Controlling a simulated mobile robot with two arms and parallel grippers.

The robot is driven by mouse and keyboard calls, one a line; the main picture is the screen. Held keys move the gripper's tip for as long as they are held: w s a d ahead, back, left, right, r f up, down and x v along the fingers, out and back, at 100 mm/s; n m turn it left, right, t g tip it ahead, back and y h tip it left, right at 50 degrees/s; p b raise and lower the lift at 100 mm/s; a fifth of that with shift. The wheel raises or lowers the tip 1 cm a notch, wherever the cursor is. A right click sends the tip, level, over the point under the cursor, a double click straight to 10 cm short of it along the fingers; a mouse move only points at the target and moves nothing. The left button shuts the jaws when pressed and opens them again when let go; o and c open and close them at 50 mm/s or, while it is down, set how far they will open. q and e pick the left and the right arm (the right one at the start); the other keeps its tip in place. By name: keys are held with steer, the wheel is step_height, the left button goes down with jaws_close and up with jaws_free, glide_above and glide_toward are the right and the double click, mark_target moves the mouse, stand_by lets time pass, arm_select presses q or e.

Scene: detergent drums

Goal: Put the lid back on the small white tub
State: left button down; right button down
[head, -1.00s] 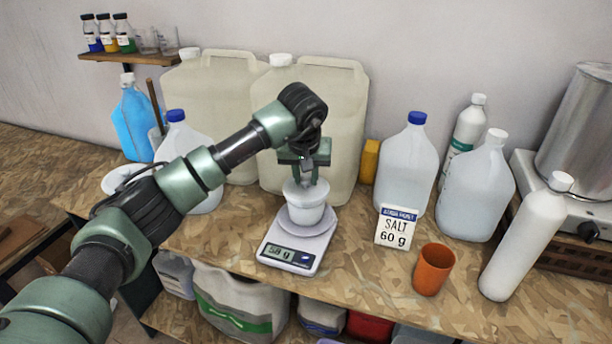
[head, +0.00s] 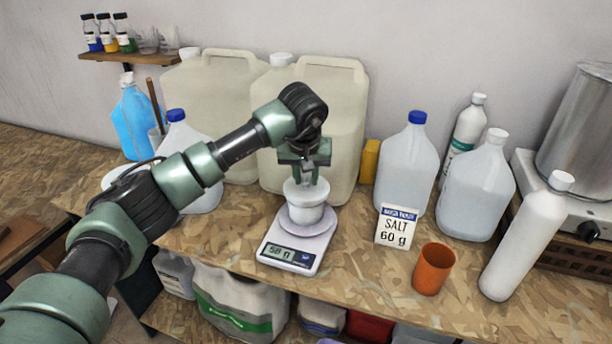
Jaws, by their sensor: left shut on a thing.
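The small white tub (head: 305,216) stands on the kitchen scale (head: 290,256), whose display seems to read 58 g. The white lid (head: 305,190) is at the top of the tub, over its mouth. My left gripper (head: 305,179) points down from above and is shut on the lid. Whether the lid sits flush on the rim is too small to tell. My right gripper is not in view.
A card reading SALT 60 g (head: 397,226) and an orange cup (head: 433,268) stand to the right. Large canisters (head: 335,110) stand close behind the tub. A blue-capped jug (head: 407,165) is at the back right. The bench front edge is just below the scale.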

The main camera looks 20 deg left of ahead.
arm_select(q)
steer(key=shift+f, duration=0.1)
stand_by(0.6)
steer(key=c, duration=0.6)
jaws_free()
steer(key=shift+r+p, duration=2.1)
steer(key=shift+r, duration=1.4)
jaws_close()
